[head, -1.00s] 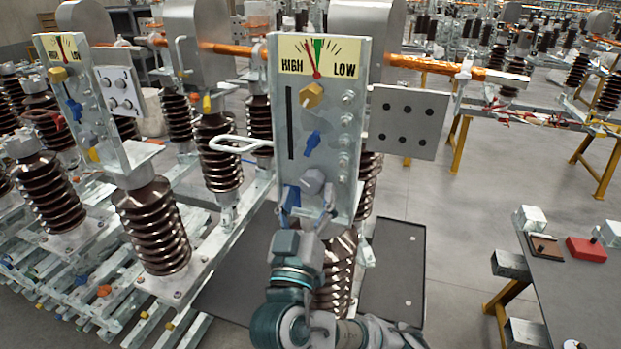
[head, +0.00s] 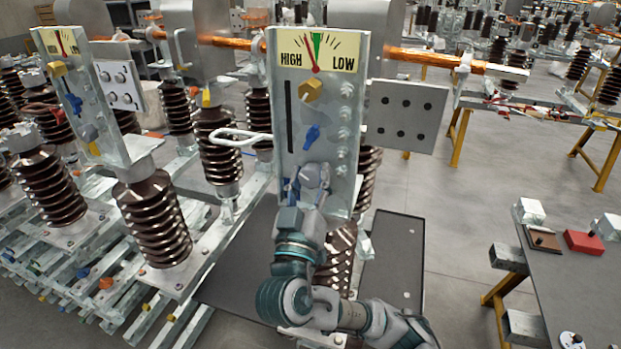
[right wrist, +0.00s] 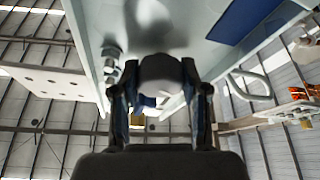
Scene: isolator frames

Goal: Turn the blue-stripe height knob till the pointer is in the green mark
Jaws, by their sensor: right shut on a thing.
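The upright metal panel (head: 350,100) has a yellow gauge (head: 335,60) at its top, marked HIGH and LOW. Its red pointer (head: 314,62) leans to the HIGH side, just left of the green mark (head: 317,42). Below are a yellow knob (head: 311,90), a blue knob (head: 312,135) and a grey knob (head: 312,173). My right gripper (head: 306,187) is shut on the grey knob, coming from below. In the right wrist view, the grey knob (right wrist: 163,72) sits between both fingers (right wrist: 160,95). A blue patch (right wrist: 252,18) shows on the panel there. My left gripper is out of view.
A similar gauge panel (head: 85,100) stands at the left on brown insulators (head: 155,225). A white loop handle (head: 238,138) sits left of the panel. A plate with black holes (head: 405,115) is at its right. A grey table (head: 575,290) stands at the lower right.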

